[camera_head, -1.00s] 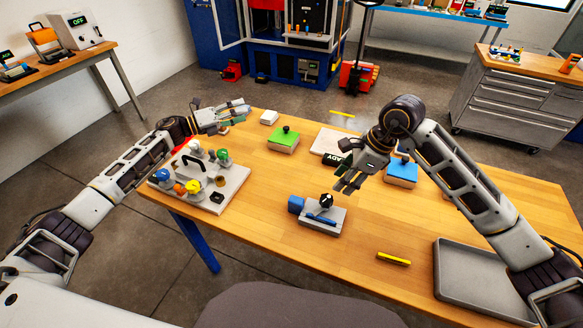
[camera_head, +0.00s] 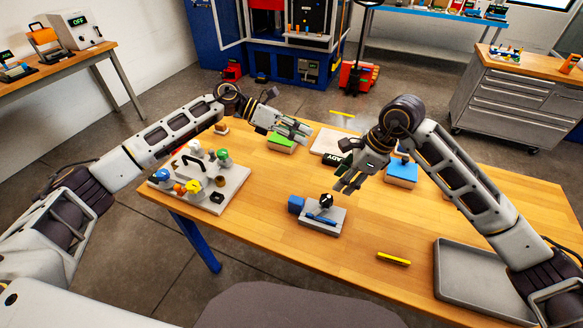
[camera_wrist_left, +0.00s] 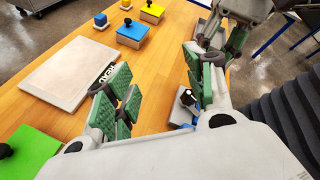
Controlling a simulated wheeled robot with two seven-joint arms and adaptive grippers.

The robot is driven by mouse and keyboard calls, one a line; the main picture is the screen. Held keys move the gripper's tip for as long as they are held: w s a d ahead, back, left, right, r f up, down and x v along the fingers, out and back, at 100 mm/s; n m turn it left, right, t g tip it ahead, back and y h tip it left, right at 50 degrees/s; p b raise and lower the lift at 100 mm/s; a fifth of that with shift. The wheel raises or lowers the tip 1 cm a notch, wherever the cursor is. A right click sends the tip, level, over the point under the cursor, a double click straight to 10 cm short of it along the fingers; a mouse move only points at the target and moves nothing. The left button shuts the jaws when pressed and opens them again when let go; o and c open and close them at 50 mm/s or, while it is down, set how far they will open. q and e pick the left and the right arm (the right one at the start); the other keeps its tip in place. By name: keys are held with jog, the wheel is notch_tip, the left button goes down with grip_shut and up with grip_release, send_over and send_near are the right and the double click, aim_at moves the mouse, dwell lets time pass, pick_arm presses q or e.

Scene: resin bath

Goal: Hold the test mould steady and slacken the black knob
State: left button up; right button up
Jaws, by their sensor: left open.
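The test mould (camera_head: 335,222) is a small grey block with a blue part at its left and a blue bar along its front. It sits on the wooden table, with the black knob (camera_head: 326,199) on top. My left gripper (camera_head: 303,135) is open and empty, above and behind the mould near the green block. In the left wrist view the knob (camera_wrist_left: 187,98) shows between the fingers, farther off; the right finger partly hides the mould. My right gripper (camera_head: 345,186) hangs just right of and above the knob, fingers apart and empty, not touching it.
A grey fixture plate (camera_head: 234,188) with coloured knobs and a black handle stands at the left. A green block (camera_head: 282,146), a pale board (camera_head: 325,144) and a blue block (camera_head: 402,176) lie behind. A yellow bar (camera_head: 393,258) and a grey tray (camera_head: 447,290) lie at the front right.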

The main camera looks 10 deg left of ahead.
pick_arm(q)
jog(key=s+d+f+m+g+y, duration=0.2)
jog(key=s+d+m+y, duration=0.25)
jog(key=s, duration=0.25)
jog(key=m+t+y, duration=0.2)
jog(key=m+y, duration=0.2)
jog(key=y, duration=0.5)
send_over(291, 198)
notch_tip(291, 198, down, 2)
jog(key=shift+w+f, duration=0.1)
jog(key=shift+d+f, duration=0.1)
jog(key=shift+f, duration=0.05)
jog(key=shift+f, duration=6.75)
grip_shut()
